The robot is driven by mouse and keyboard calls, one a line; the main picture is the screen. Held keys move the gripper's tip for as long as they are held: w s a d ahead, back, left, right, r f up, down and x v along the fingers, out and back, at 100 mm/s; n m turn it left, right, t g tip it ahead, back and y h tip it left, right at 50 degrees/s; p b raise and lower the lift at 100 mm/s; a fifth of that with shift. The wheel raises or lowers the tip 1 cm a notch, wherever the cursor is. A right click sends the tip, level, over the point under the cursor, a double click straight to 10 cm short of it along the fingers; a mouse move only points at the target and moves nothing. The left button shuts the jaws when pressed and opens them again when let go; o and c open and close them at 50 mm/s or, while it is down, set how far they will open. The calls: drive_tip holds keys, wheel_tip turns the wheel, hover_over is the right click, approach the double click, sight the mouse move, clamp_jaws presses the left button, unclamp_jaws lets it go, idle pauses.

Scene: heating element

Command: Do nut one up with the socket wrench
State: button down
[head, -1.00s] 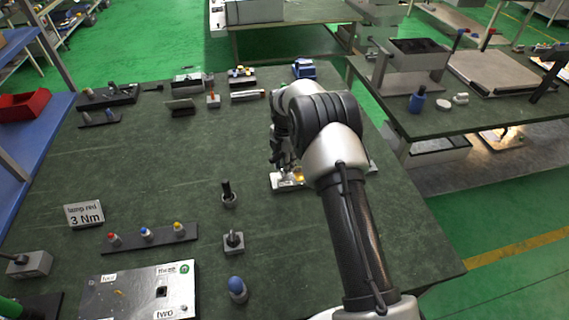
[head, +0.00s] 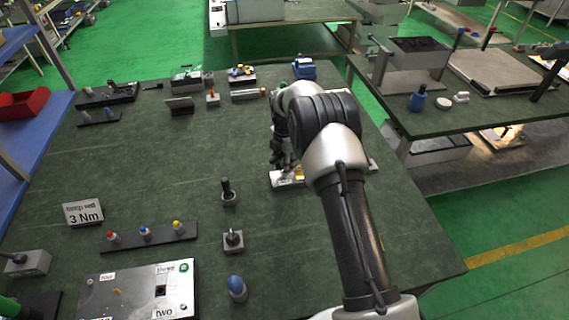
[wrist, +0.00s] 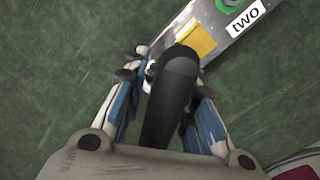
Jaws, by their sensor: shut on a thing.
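My gripper (wrist: 166,82) is shut on a thick black upright handle, which looks like the socket wrench (wrist: 170,100). The handle's lower end is over or against the left part of a metal plate (wrist: 205,62); contact cannot be made out. The plate has a yellow patch, a green ring and a label "two". A small bright metal part shows beside the handle, but nut one cannot be made out and may be hidden behind it. In the head view my gripper (head: 281,152) is low over the same plate (head: 288,179), mostly hidden by my arm.
A second labelled metal plate (head: 135,292) lies at the front left. Black-handled (head: 227,190) and blue-topped (head: 236,287) tools stand nearby. A rack (head: 150,235) holds red, blue and yellow-topped pieces. A "3 Nm" sign (head: 84,214) stands left. The table's middle left is clear.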

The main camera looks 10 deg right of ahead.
drive_tip(key=shift+f+b, duration=0.4)
drive_tip(key=shift+f, duration=0.3)
idle(0.4)
drive_tip(key=m, duration=0.4)
drive_tip(key=shift+s+f, duration=0.1)
drive_tip(key=shift+s+m, duration=0.1)
drive_tip(key=shift+m, duration=1.9)
